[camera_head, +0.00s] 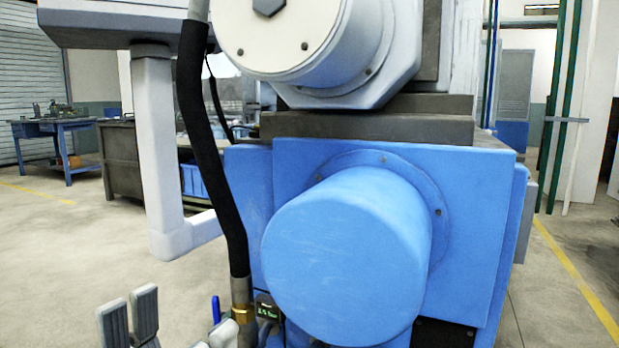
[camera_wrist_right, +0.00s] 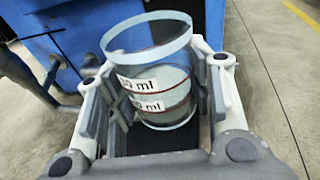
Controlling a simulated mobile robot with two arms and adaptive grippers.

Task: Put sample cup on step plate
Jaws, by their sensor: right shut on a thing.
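The sample cup (camera_wrist_right: 148,75) is clear, with white labels reading "ml" and thin red bands. It shows in the right wrist view, tilted in the picture. My right gripper (camera_wrist_right: 160,100) is shut on it, with one finger on each side of its wall. In the head view, two grey ridged fingers of my left gripper (camera_head: 130,318) show at the bottom left, cut by the frame. I cannot tell whether they are open or shut. I cannot make out the step plate in either view.
A large blue machine with a round blue housing (camera_head: 345,260) fills the middle of the head view. A black hose (camera_head: 200,140) hangs in front of it, beside a white bent arm (camera_head: 158,150). Open floor (camera_head: 60,250) lies to the left. A workbench (camera_head: 55,135) stands far back.

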